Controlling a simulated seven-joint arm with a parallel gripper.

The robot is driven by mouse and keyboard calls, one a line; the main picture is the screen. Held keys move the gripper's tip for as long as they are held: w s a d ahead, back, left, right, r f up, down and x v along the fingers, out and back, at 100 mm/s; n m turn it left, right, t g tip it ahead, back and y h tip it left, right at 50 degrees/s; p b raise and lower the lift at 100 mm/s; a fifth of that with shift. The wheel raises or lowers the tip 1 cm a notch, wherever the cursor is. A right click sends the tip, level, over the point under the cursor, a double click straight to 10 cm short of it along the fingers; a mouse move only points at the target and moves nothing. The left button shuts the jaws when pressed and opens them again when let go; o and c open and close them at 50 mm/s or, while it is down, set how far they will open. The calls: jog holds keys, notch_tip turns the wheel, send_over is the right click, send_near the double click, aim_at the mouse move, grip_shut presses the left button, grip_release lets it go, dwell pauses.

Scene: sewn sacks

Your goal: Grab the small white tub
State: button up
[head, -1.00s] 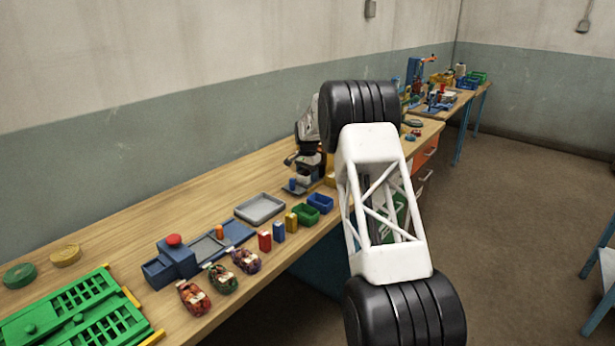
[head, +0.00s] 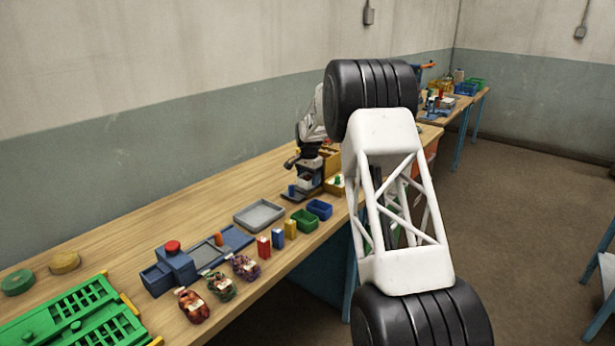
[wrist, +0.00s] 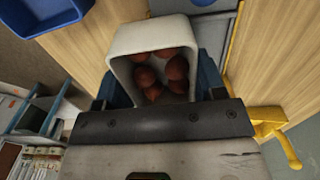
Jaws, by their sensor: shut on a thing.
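In the wrist view a small white tub (wrist: 185,33) with several reddish-brown round things inside sits between the blue fingers of my gripper (wrist: 163,85). The fingers are shut on it, one at its left side and one at its right. Its open mouth faces the camera. The tub's lower part is hidden behind the dark front edge of my gripper.
The wooden bench (head: 130,235) carries a grey tray (head: 259,214), a green bin (head: 304,219), a blue bin (head: 319,209), small filled sacks (head: 193,306) and a green rack (head: 75,310). A blue bin (wrist: 45,15) and yellow frame (wrist: 265,120) flank the tub in the wrist view.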

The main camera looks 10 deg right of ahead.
jog(key=shift+s+d+r, duration=0.1)
jog(key=shift+s+r, duration=0.05)
jog(key=shift+s, duration=1.6)
jog(key=shift+s+d+r, duration=0.1)
jog(key=shift+s+r, duration=0.1)
jog(key=shift+s, duration=1.5)
jog(key=shift+s+r, duration=0.15)
jog(key=shift+s, duration=1.6)
